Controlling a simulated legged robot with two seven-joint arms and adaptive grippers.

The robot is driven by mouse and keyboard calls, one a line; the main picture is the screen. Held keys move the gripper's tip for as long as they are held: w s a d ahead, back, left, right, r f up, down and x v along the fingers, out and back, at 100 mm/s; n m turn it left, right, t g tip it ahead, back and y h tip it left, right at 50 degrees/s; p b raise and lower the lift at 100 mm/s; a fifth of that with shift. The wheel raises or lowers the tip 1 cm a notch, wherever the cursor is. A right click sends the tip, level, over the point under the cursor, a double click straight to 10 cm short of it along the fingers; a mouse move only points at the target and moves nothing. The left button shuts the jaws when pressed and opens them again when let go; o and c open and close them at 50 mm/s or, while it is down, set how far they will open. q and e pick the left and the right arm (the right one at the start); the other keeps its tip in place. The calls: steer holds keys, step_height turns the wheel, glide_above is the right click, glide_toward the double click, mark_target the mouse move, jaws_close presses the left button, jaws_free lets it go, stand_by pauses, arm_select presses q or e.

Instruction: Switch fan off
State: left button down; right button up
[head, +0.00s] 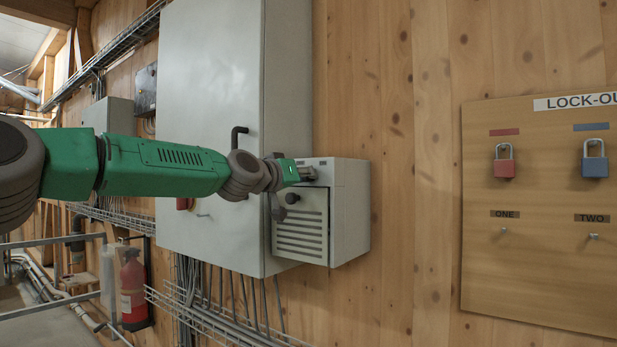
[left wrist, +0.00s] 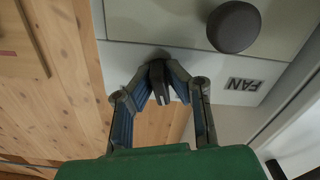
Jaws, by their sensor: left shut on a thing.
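The fan box (head: 350,212) is a light grey box with a louvred front door, on the right side of the large grey cabinet. The wrist view shows its FAN label (left wrist: 243,84) upside down and a round dark knob (left wrist: 235,27). A small dark switch (left wrist: 158,82) sits on the box's edge beside the label. My left gripper (head: 307,174) is at the top front of the box. In the wrist view, the fingers of my left gripper (left wrist: 160,88) are shut on the switch. The fingers hide part of it. My right gripper is not in view.
The large grey cabinet (head: 215,75) has a black handle (head: 238,135) and stands left of the box. A lock-out board (head: 535,260) with a red padlock (head: 504,162) and a blue padlock (head: 594,160) is at right. The wooden wall between is bare.

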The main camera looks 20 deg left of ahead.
arm_select(q)
steer(key=shift+d+f+n, duration=0.1)
steer(key=shift+f+n, duration=0.2)
steer(key=shift+n, duration=0.45)
steer(key=shift+d+f+n, duration=0.1)
steer(key=shift+f+n, duration=0.15)
steer(key=shift+n, duration=0.5)
steer(key=c, duration=1.6)
jaws_free()
steer(key=shift+a, duration=0.1)
steer(key=shift+s+a+r, duration=0.1)
steer(key=shift+s+r, duration=0.1)
steer(key=shift+r, duration=0.05)
steer(key=shift+w+a, duration=0.1)
steer(key=shift+a, duration=0.1)
steer(key=v, duration=1.2)
